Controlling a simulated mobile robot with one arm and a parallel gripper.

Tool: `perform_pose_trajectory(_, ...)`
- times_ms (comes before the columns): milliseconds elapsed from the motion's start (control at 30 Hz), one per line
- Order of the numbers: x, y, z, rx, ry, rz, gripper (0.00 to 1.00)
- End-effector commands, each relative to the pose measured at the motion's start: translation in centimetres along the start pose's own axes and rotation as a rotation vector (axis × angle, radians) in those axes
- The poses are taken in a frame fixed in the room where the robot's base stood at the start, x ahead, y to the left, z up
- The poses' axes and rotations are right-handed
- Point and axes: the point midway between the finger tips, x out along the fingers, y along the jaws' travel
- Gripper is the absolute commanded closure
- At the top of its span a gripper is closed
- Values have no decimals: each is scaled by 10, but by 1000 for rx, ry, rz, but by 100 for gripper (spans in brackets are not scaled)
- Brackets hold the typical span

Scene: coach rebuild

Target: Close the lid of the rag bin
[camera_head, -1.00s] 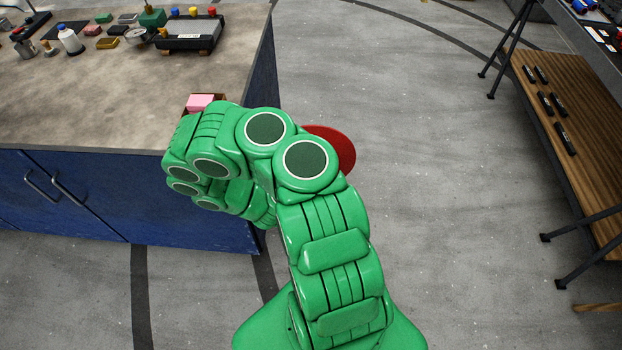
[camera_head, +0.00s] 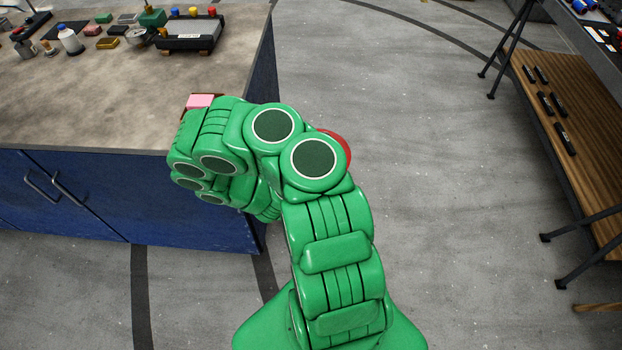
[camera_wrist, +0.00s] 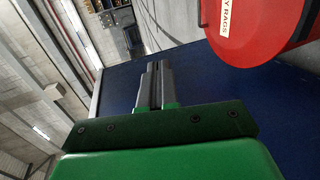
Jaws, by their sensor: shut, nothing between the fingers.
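The red rag bin (camera_wrist: 255,45) is at the upper right of the wrist view, cut off by the frame, with a white label ending in "RAGS" (camera_wrist: 226,14). In the head view only a red rounded edge (camera_head: 341,148) shows behind my arm; I cannot tell whether it is the lid or the body. How far the lid stands open is not clear. My gripper (camera_wrist: 155,72) is shut and empty in the wrist view, left of the bin and apart from it in the picture. My arm hides the gripper in the head view.
A blue workbench (camera_head: 110,205) with a stone-like top stands at the left, close to my arm. A pink block (camera_head: 199,101) lies near its right edge. Several items are at its back. A wooden shelf (camera_head: 570,120) is at the right. The floor between is clear.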

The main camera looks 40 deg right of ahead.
Motion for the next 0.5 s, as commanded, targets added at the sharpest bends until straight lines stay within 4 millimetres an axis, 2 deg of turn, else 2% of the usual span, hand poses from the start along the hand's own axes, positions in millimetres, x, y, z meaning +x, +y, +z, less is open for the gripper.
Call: perform_pose_trajectory(500,14,7,1,0,-1,-1,100)
